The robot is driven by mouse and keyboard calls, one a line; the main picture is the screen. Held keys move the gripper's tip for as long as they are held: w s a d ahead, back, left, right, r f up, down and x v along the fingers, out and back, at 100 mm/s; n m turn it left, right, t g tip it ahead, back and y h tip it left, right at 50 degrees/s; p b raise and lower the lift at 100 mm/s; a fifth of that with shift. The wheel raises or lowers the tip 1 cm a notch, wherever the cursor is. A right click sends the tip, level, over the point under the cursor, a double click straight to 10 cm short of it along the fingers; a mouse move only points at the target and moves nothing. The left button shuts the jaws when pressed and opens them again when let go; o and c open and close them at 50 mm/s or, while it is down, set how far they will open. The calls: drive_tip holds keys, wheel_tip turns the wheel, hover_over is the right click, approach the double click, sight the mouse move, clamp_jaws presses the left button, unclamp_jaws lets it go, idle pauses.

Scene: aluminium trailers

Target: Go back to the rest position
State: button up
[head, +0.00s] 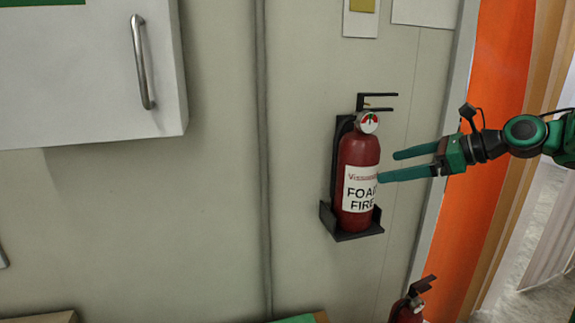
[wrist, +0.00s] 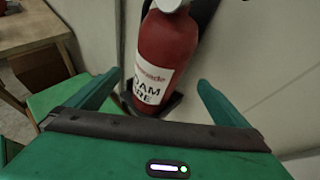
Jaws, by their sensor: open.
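My gripper (head: 386,165) comes in from the right in the head view, its two green fingers apart and pointing left. In the wrist view my gripper (wrist: 155,98) is open and empty. A red fire extinguisher (head: 358,165) with a white label and a gauge stands upright in a black wall bracket (head: 352,234). In the head view my fingertips overlap its right edge. In the wrist view the extinguisher (wrist: 163,52) is ahead, between and beyond the fingers. I cannot tell if a finger touches it.
A white cabinet (head: 80,75) with a metal handle hangs at the upper left. A second red extinguisher (head: 408,311) shows at the bottom. An orange panel (head: 492,110) and a doorway are on the right. A wooden table (wrist: 32,35) and green surface (wrist: 70,92) show in the wrist view.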

drive_tip(key=s+d+f+n+g+h, duration=0.2)
drive_tip(key=s+d+f+n+h, duration=0.1)
drive_tip(key=s+f+n, duration=0.25)
drive_tip(key=s+d+f+n+g+h, duration=0.1)
drive_tip(key=s+d+f+n+h, duration=0.1)
drive_tip(key=s+f+n+h, duration=0.4)
drive_tip(key=s+d+f+n+g, duration=0.2)
drive_tip(key=s+f+n, duration=0.1)
drive_tip(key=s, duration=0.8)
drive_tip(key=s+d+f+n+g, duration=0.2)
drive_tip(key=s+f+n+g, duration=0.1)
drive_tip(key=s, duration=0.9)
drive_tip(key=shift+f+n, duration=0.55)
drive_tip(key=shift+f, duration=0.3)
